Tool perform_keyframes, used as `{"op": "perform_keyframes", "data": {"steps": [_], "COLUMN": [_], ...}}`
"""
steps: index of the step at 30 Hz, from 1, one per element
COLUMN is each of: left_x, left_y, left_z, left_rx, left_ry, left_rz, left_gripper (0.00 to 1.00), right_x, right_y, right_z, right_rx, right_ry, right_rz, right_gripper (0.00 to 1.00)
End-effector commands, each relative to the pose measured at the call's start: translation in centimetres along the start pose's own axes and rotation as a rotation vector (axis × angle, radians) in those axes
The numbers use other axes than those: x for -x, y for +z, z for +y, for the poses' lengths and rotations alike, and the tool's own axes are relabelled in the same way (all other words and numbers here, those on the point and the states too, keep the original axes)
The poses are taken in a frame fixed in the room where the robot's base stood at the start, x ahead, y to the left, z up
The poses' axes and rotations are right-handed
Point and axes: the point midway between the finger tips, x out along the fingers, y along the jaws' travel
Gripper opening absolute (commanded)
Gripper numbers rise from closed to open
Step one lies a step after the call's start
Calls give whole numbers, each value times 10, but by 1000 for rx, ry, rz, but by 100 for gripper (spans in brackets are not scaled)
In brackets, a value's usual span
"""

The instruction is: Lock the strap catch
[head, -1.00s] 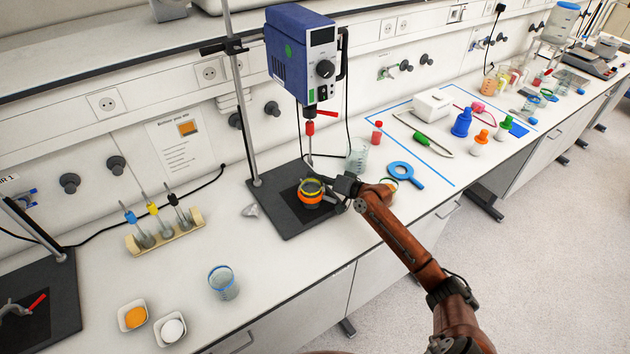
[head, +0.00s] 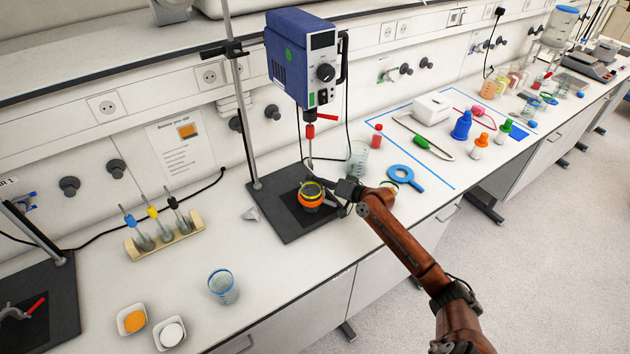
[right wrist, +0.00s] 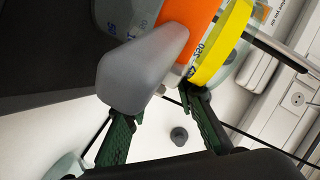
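A glass beaker (head: 312,188) stands on the dark base plate under the stirrer, with an orange strap (head: 309,201) around it and a yellow band above. In the right wrist view the orange strap (right wrist: 188,28), the yellow band (right wrist: 222,42) and a grey strap catch (right wrist: 145,68) show close up. The catch sticks out from the strap toward my gripper. My right gripper (head: 332,195) is beside the beaker, to its right. In the right wrist view its green-padded fingers (right wrist: 162,118) are spread apart, with nothing held between them. My left gripper is out of view.
The blue stirrer (head: 303,55) hangs above the beaker on a stand rod (head: 240,110). The bench in front of the plate is mostly clear.

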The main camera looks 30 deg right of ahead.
Motion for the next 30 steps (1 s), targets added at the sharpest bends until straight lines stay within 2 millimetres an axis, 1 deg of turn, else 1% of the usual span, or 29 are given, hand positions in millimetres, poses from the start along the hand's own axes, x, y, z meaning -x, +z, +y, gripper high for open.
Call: {"op": "perform_keyframes", "data": {"steps": [5,12,15,18,21,30], "left_x": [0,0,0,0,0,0], "left_y": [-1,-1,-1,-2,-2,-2], "left_z": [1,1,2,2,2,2], "left_rx": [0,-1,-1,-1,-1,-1], "left_ry": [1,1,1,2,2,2], "left_rz": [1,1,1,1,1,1], "left_gripper": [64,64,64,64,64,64], "right_x": [32,81,96,107,112,113], "right_y": [1,1,0,0,0,0], "right_z": [1,1,1,1,0,0], "right_rx": [3,2,1,1,1,1], "right_ry": [3,2,1,1,0,0], "right_rz": [-1,-2,-1,0,0,0], "right_gripper": [25,25,25,25,25,25]}}
